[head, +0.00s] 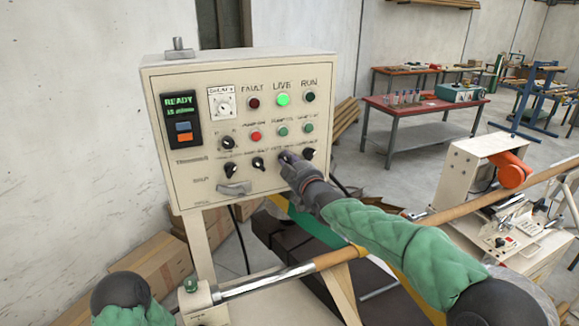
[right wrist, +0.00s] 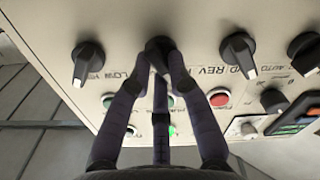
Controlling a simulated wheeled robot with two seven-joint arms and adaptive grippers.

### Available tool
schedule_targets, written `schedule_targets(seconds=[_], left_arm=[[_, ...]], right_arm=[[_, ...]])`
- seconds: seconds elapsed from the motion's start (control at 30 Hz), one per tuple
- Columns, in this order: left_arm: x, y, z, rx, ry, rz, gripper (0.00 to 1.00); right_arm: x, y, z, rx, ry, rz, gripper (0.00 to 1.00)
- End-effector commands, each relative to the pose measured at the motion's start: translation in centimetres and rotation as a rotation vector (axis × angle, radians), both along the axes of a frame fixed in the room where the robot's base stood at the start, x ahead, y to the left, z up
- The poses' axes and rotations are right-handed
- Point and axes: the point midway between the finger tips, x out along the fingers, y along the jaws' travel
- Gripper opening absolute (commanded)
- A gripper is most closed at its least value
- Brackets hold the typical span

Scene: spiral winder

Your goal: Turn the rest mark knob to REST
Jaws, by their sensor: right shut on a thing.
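The cream control panel (head: 215,165) carries several black knobs in its lower rows. My right gripper (head: 288,160) reaches the bottom knob row, third knob from the left. In the right wrist view my right gripper (right wrist: 160,75) has its dark fingers closed around a black knob (right wrist: 157,46). The fingers hide much of that knob and its pointer, so its setting and name cannot be read. Free knobs flank it: one near lettering like "LOW" (right wrist: 88,62), one near "REV" (right wrist: 238,55). My left gripper is out of view; only part of my left arm shows at bottom left.
A green LIVE lamp (head: 283,99) is lit above. A wooden rod (head: 340,257) with a metal end lies below my right forearm. Cardboard boxes (head: 150,265) stand below the panel. A red-topped bench (head: 420,104) is farther back.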

Motion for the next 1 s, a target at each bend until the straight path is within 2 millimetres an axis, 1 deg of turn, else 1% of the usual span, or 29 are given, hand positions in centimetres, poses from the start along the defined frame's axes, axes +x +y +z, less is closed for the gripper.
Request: schedule_targets(seconds=[0.3,0.83,0.87,0.9,0.93,1.0], left_arm=[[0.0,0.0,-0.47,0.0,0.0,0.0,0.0],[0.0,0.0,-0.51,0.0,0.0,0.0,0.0],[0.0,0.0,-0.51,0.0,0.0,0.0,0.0],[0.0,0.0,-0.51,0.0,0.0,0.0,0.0],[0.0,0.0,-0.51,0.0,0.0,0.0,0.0],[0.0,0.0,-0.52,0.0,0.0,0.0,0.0]], right_arm=[[-0.03,0.09,0.02,-0.103,-0.044,0.001,0.0],[-0.03,0.1,0.04,-0.123,-0.052,0.001,0.0],[-0.03,0.1,0.04,-0.123,-0.052,0.001,0.28],[-0.03,0.09,0.03,-0.123,-0.052,0.001,0.39],[-0.03,0.09,0.03,-0.122,-0.051,0.001,0.44],[-0.03,0.09,0.03,-0.122,-0.051,0.0,0.44]])
